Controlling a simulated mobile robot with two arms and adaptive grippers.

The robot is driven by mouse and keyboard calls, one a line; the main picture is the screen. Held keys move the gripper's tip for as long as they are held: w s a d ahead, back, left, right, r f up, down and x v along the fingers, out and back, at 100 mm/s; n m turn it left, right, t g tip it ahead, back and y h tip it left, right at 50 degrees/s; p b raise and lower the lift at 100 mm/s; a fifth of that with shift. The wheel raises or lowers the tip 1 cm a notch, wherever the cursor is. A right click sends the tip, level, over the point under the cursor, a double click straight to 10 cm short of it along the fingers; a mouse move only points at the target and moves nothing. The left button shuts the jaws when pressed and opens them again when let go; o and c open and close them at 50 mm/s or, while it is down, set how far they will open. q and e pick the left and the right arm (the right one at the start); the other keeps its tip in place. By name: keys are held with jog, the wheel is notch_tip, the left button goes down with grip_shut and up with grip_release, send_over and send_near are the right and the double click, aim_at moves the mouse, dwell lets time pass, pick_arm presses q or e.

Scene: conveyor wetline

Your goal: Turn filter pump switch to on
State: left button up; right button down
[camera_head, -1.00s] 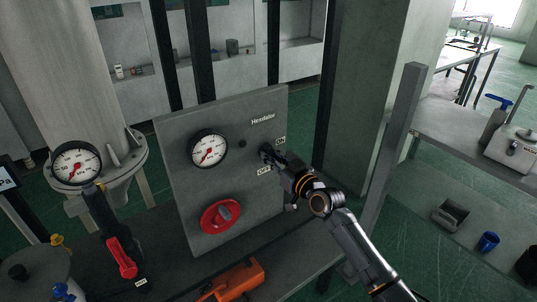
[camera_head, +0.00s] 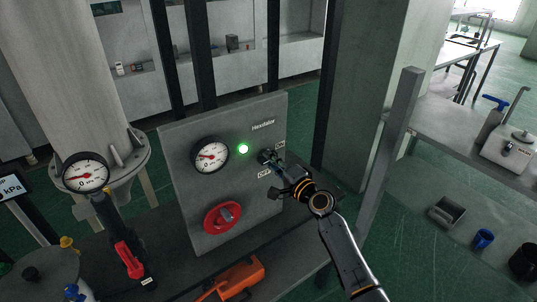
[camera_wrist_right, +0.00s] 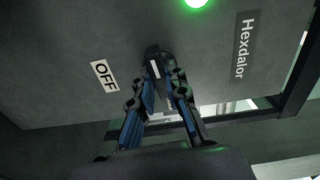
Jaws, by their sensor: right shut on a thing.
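The filter pump switch is a small black knob (camera_head: 265,155) with a white mark, on the grey Hexdalor panel (camera_head: 180,165). In the wrist view the knob (camera_wrist_right: 154,66) shows between my fingertips, beside the OFF label (camera_wrist_right: 104,75). The ON label (camera_head: 280,145) shows above right of the knob in the head view. My right gripper (camera_head: 274,165) is shut on the switch knob, its blue fingers (camera_wrist_right: 164,92) on either side. A round lamp (camera_head: 243,149) on the panel glows green, also in the wrist view (camera_wrist_right: 196,2). My left gripper is out of view.
The panel also bears a pressure gauge (camera_head: 210,155) and a red rotary switch (camera_head: 222,217). A second gauge (camera_head: 86,173) and a red-handled lever (camera_head: 129,260) are at left. An orange tool (camera_head: 240,279) lies below the panel. A grey post (camera_head: 397,145) stands right of my arm.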

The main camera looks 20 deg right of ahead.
jog(key=c, duration=1.3)
grip_release()
jog(key=shift+c, duration=0.2)
jog(key=p+v, duration=0.1)
jog(key=v, duration=0.6)
